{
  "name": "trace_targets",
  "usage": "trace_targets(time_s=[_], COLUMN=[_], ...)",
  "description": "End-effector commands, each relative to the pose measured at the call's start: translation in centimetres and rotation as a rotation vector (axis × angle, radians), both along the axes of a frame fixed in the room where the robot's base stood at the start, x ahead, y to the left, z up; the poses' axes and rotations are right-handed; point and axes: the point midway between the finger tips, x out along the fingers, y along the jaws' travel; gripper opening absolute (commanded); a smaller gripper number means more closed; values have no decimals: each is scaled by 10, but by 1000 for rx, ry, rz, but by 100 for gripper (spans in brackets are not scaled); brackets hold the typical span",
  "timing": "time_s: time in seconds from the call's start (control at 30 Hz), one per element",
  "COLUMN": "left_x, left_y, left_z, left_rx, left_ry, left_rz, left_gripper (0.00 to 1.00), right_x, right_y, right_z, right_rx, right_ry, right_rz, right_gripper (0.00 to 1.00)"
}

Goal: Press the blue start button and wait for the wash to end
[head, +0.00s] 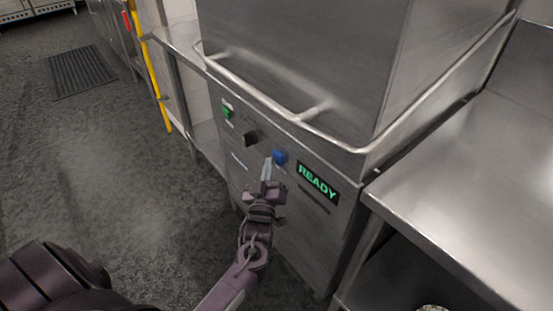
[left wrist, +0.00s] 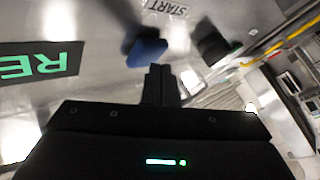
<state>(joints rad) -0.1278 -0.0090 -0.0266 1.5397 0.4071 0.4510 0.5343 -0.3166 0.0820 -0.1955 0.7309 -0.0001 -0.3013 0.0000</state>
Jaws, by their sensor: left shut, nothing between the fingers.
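The blue start button (head: 280,157) is on the front panel of a steel dishwasher (head: 300,225), just left of a display (head: 318,183) that reads READY in green. My left gripper (head: 267,167) is shut and empty, its fingertips just left of and slightly below the blue button in the head view. In the left wrist view the blue button (left wrist: 147,52) is just beyond the fingertips (left wrist: 160,70), slightly left, beside a START label (left wrist: 168,7). I cannot tell whether the fingertips touch it. My right gripper is not in view.
A black knob (head: 250,138) and a green button (head: 228,111) are further left on the panel. A bar handle (head: 265,97) runs around the closed-looking hood above. A steel counter (head: 470,200) stands at right. The floor (head: 110,165) at left is open; a yellow pole (head: 152,75) stands behind.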

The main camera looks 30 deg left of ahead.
Motion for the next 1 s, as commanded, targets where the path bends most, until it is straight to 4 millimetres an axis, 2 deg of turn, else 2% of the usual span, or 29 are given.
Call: trace_targets(time_s=[1.0], left_x=[8], left_y=[-3], left_z=[0], left_rx=[0], left_ry=[1], left_rz=[0], left_gripper=[0], right_x=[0], right_y=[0], right_z=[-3], right_rx=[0], right_ry=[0], right_rz=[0], right_gripper=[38])
